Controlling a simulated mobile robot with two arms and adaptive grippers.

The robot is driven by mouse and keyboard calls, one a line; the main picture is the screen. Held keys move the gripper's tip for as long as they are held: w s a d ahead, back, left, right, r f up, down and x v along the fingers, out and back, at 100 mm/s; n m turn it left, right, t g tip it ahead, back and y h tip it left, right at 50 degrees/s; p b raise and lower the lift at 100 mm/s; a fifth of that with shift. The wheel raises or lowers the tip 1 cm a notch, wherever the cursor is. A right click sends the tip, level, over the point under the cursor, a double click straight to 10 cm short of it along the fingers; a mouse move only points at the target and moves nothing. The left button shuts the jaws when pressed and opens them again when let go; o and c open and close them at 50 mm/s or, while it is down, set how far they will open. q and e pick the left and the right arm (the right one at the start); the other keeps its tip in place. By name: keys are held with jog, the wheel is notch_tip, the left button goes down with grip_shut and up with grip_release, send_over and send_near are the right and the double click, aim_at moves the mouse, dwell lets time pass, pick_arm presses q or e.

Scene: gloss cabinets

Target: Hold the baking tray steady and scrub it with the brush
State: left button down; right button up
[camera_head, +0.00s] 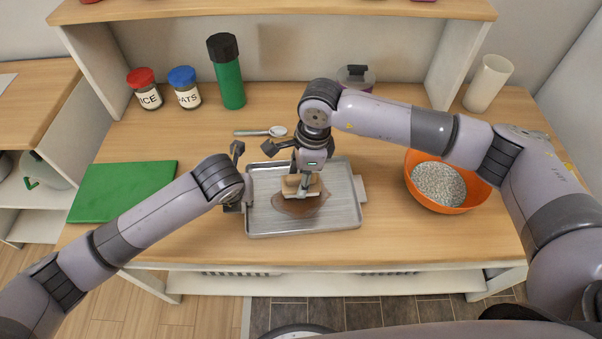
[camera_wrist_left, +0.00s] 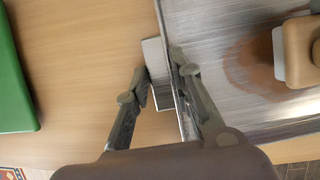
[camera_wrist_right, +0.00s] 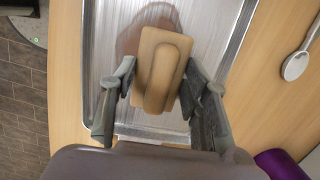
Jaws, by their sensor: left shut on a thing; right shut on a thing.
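The metal baking tray (camera_head: 340,195) lies on the wooden counter with a brown stain (camera_head: 292,209) on its bottom. My left gripper (camera_wrist_left: 158,82) is shut on the tray's left side, with one finger outside and one inside the wall, at the tab handle (camera_wrist_left: 156,62). My right gripper (camera_wrist_right: 158,88) is shut on the brush (camera_wrist_right: 163,58), a wooden block with a raised grip. The brush also shows in the head view (camera_head: 290,185), low over the tray beside and partly over the stain. Its underside is hidden, so contact cannot be told.
A green cutting board (camera_head: 122,190) lies left of the tray. An orange bowl (camera_head: 445,205) with grey-white contents stands at right. A spoon (camera_head: 262,132) lies behind the tray. Jars (camera_head: 147,90), a green bottle (camera_head: 228,75) and a white cup (camera_head: 488,84) stand further back.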

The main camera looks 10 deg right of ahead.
jog(key=shift+f, duration=1.7)
jog(key=shift+s+d+f, duration=0.15)
jog(key=shift+d, duration=2.4)
jog(key=shift+w+a, duration=0.2)
jog(key=shift+a, duration=4.85)
jog(key=shift+s+d+r, duration=0.1)
jog(key=shift+d, duration=2.4)
jog(key=shift+s+d+r, duration=0.1)
jog(key=shift+d, duration=2.4)
jog(key=shift+w+a+f, duration=0.1)
jog(key=shift+a, duration=2.4)
jog(key=shift+w+a+f, duration=0.1)
jog(key=shift+a, duration=2.4)
jog(key=shift+d+r, duration=0.2)
jog(key=shift+d, duration=0.65)
jog(key=shift+d+r, duration=0.25)
jog(key=shift+d, duration=0.6)
jog(key=shift+d+r, duration=0.2)
jog(key=shift+d, duration=0.65)
jog(key=shift+r, duration=4.1)
